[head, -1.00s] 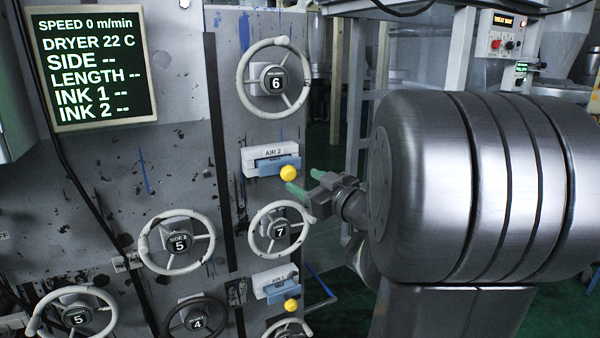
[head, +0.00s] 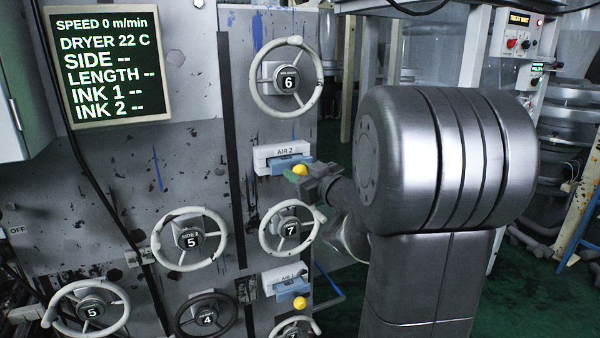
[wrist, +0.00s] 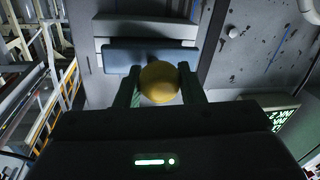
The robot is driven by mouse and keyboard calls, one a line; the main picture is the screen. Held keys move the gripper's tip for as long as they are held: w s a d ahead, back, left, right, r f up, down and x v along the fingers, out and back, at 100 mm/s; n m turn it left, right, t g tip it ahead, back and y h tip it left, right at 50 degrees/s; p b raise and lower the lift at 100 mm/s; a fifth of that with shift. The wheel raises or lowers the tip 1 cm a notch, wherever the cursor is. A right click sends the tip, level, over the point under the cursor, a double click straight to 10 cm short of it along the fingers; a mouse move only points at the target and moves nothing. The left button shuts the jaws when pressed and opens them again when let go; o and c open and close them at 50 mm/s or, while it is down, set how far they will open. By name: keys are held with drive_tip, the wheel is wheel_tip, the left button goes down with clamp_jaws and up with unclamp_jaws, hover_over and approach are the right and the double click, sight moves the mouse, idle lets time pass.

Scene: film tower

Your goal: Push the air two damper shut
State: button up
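The air two damper has a white housing labelled AIR 2 (head: 283,151) with a blue-grey slide (head: 282,164) under it and a yellow knob (head: 300,170). In the wrist view the knob (wrist: 159,83) sits between the two fingers of my gripper (wrist: 159,80), in front of the slide (wrist: 148,56). The fingers flank it closely; whether they press on it I cannot tell. In the head view my gripper (head: 305,178) is at the knob, its fingertips mostly hidden. The slide still sticks out under the housing.
Handwheels 6 (head: 288,84) and 7 (head: 290,230) are above and below the damper. A second damper's yellow knob (head: 300,303) is lower down. A readout panel (head: 108,64) hangs at upper left. Green floor (head: 560,300) is open on the right.

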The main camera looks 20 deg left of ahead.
sight(294, 164)
clamp_jaws()
drive_tip(key=shift+w+x, duration=0.15)
drive_tip(key=shift+x, duration=0.8)
drive_tip(key=shift+w+x, duration=0.2)
drive_tip(key=shift+x, duration=0.7)
drive_tip(key=o, duration=0.8)
unclamp_jaws()
drive_tip(key=shift+d, duration=0.2)
drive_tip(key=b+v, duration=0.1)
drive_tip(key=v, duration=1.3)
drive_tip(key=shift+a, duration=0.1)
